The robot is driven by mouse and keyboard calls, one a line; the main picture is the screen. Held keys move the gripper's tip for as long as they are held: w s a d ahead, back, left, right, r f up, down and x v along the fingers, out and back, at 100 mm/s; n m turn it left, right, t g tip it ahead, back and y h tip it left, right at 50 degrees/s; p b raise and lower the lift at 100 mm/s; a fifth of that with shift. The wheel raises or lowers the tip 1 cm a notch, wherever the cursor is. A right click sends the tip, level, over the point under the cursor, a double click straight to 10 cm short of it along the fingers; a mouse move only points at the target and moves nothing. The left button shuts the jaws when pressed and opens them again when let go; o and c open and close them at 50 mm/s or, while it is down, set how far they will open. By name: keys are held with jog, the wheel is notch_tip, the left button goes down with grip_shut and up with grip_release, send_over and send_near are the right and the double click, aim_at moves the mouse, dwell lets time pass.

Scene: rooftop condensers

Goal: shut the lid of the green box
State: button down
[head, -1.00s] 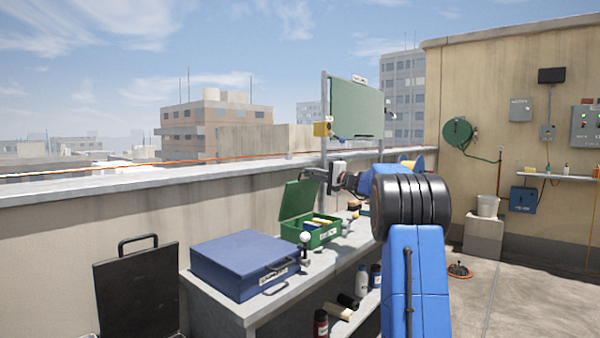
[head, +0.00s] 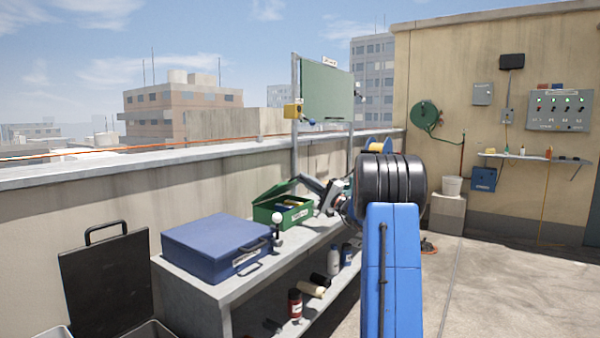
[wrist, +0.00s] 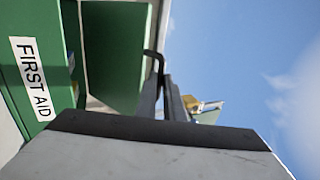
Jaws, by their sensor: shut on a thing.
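The green box (head: 290,214) stands on the bench with its lid (head: 272,192) partly open, tilted up over the contents. In the wrist view the box front (wrist: 30,70) with its FIRST AID label is at the left, and the green lid (wrist: 112,50) is beside it. My gripper (head: 300,180) is at the lid's raised edge. In the wrist view its fingers (wrist: 163,95) are shut on a thin dark handle (wrist: 153,53) at that edge. The exact grip is partly hidden by the fingers.
A closed blue case (head: 215,245) lies on the bench (head: 195,288) left of the green box. A white-knobbed post (head: 277,225) stands in front of the box. Bottles stand on the shelf below. Open floor lies to the right.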

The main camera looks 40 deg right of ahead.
jog(key=shift+s+f, duration=0.25)
jog(key=shift+f, duration=1.05)
jog(key=shift+s+f, duration=0.2)
jog(key=shift+f, duration=1.05)
jog(key=c, duration=2)
grip_release()
jog(key=shift+w, duration=0.1)
jog(key=shift+o, duration=0.7)
jog(key=shift+r, duration=0.1)
jog(key=v, duration=1.7)
jog(key=shift+s+d, duration=0.2)
jog(key=shift+s, duration=0.15)
